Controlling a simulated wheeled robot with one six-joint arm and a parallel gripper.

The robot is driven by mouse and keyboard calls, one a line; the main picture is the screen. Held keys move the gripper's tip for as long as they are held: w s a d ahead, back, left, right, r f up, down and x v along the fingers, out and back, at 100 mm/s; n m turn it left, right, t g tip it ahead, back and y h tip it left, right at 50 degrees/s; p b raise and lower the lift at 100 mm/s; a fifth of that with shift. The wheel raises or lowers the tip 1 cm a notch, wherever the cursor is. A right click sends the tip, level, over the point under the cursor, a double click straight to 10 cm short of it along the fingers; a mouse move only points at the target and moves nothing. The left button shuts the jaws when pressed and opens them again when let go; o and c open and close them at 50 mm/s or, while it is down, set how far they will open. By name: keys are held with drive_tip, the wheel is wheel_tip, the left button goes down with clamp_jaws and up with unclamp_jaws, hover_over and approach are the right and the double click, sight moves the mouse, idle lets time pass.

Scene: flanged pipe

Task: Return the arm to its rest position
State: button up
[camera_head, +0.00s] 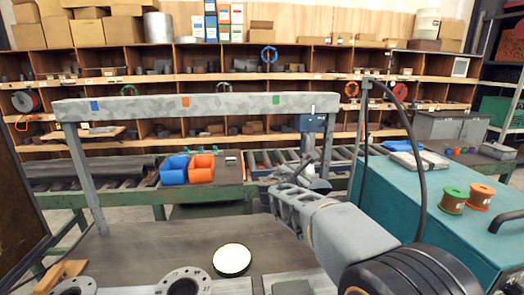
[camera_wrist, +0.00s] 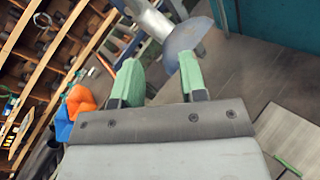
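My gripper (camera_wrist: 160,70) shows in the wrist view as two green-tipped fingers spread apart, with a visible gap and nothing held between them. A grey metal disc with a rod (camera_wrist: 187,38) is just beyond the fingertips, overlapped by the right finger; whether they touch I cannot tell. In the head view my grey arm reaches in from the lower right, over the right side of the dark work table (camera_head: 150,245). The fingers cannot be made out clearly there.
A speckled beam on posts (camera_head: 190,106) spans above the table. Blue (camera_head: 174,170) and orange (camera_head: 201,168) bins stand behind it by a roller conveyor. The table's left-middle is clear.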

drive_tip(key=s+d+f+m+g+y, duration=0.1)
drive_tip(key=s+f+m+g+y, duration=0.3)
drive_tip(key=s+f+m, duration=0.45)
drive_tip(key=s+d+f+m+g+y, duration=0.1)
drive_tip(key=s+d+f+m+g, duration=0.1)
drive_tip(key=s+f+m+g, duration=0.6)
drive_tip(key=s+a+m+t+y, duration=0.1)
drive_tip(key=s+m+t+y, duration=0.1)
drive_tip(key=s+m, duration=0.6)
drive_tip(key=shift+s+a+r+y, duration=0.35)
drive_tip(key=shift+s+y, duration=0.55)
drive_tip(key=shift+s, duration=1.95)
